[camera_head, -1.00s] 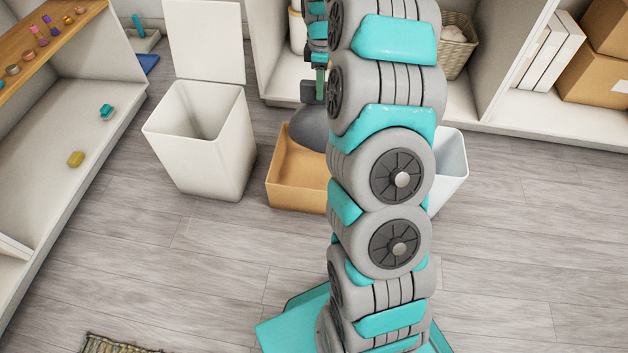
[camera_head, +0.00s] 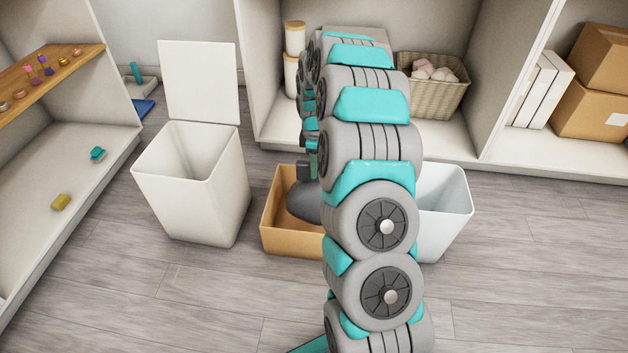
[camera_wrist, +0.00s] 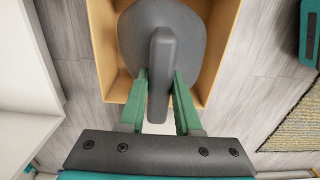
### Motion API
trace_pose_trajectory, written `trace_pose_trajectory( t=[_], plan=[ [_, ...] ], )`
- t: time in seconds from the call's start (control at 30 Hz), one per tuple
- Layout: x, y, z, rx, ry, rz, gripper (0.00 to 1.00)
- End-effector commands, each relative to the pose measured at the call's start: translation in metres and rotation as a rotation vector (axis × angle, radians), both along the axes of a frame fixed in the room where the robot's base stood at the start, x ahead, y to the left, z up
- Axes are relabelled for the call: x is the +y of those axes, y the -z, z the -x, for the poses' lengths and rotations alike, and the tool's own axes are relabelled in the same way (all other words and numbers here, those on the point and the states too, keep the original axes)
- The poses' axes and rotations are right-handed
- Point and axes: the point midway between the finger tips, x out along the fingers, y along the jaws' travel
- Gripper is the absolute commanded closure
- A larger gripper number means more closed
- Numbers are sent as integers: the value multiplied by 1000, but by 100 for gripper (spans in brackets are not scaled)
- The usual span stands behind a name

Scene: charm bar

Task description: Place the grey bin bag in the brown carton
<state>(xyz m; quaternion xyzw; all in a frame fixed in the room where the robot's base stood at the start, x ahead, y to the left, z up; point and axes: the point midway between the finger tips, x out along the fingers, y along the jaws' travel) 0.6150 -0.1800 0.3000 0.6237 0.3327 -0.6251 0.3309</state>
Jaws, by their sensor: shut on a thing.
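The grey bin bag (camera_wrist: 195,40) hangs from my gripper (camera_wrist: 160,95), whose two green fingers are shut on its upright top part. In the wrist view the bag is over the brown carton (camera_wrist: 225,60), inside the outline of its walls. In the head view the bag (camera_head: 303,203) sits low within the open brown carton (camera_head: 290,243), its lower part inside the rim. My arm hides the carton's right side and part of the bag. Whether the bag touches the carton's floor cannot be told.
A white lidded bin (camera_head: 195,195) stands open left of the carton. A pale open bin (camera_head: 445,212) stands to the right, partly behind my arm. Shelves with a wicker basket (camera_head: 432,95) and cardboard boxes (camera_head: 595,90) line the back. The front floor is clear.

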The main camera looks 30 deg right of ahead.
Motion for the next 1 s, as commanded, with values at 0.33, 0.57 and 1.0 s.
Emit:
trace_pose_trajectory(
  t=[0.33,0.57,1.0],
  plan=[
    [0,34,0,-3,0,1,100],
    [0,37,-1,-4,0,1,100],
    [0,41,0,-2,0,0,44]
  ],
)
